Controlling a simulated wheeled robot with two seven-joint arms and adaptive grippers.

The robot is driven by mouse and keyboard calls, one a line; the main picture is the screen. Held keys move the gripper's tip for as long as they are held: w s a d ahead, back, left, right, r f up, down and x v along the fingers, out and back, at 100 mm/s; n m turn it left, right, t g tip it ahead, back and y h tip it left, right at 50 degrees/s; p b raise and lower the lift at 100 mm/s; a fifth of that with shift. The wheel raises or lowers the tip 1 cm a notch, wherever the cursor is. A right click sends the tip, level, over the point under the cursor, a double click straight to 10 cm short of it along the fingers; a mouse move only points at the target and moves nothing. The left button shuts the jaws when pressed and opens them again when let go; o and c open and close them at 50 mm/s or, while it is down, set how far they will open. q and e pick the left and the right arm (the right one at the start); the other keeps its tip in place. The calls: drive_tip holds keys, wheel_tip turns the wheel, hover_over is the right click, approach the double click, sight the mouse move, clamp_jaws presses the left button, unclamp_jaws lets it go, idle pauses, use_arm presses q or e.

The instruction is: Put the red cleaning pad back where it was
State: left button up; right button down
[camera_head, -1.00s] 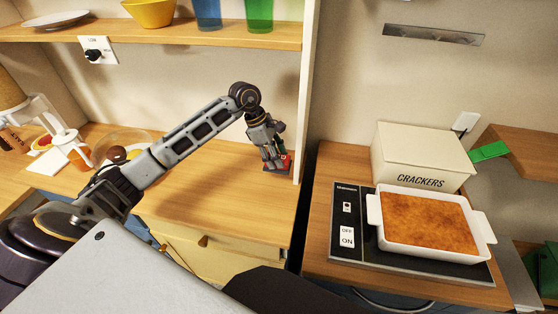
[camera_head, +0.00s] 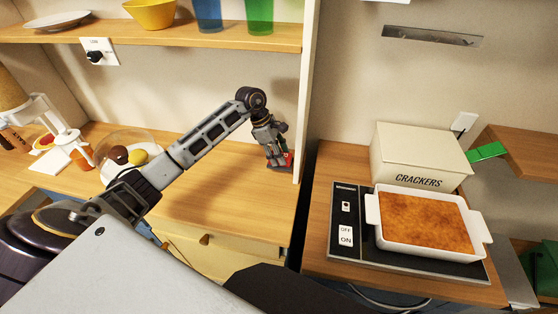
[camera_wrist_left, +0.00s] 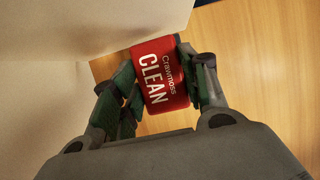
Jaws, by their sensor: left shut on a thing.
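The red cleaning pad (camera_wrist_left: 158,78), printed "Crawmoss CLEAN", is between the fingers of my left gripper (camera_wrist_left: 160,88) in the left wrist view. The gripper is shut on it. In the head view my left gripper (camera_head: 279,160) points down at the back right of the wooden counter (camera_head: 230,200), close to the upright white panel. I cannot tell whether the pad touches the counter. My right gripper is not in view.
The white upright panel (camera_head: 307,90) stands right beside the gripper. A shelf (camera_head: 150,37) with bowls and cups runs above. A hot plate (camera_head: 350,255) with a white baking dish (camera_head: 380,215) and a crackers box (camera_head: 420,155) are to the right. The counter's middle is bare.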

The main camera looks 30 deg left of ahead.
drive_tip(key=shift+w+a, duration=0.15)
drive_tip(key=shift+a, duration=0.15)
use_arm(q)
drive_tip(key=shift+f, duration=0.15)
wheel_tip(320, 180, down, 2)
drive_tip(key=shift+f+p, duration=0.25)
drive_tip(key=shift+p, duration=0.05)
drive_tip(key=shift+w+a+f+p, duration=0.1)
drive_tip(key=shift+w+f+p, duration=0.15)
drive_tip(key=shift+f, duration=0.3)
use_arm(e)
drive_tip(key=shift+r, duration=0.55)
use_arm(q)
drive_tip(key=shift+f, duration=0.2)
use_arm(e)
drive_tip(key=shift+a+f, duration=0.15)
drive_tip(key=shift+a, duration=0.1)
use_arm(q)
drive_tip(key=o, duration=1.1)
drive_tip(key=shift+r, duration=0.2)
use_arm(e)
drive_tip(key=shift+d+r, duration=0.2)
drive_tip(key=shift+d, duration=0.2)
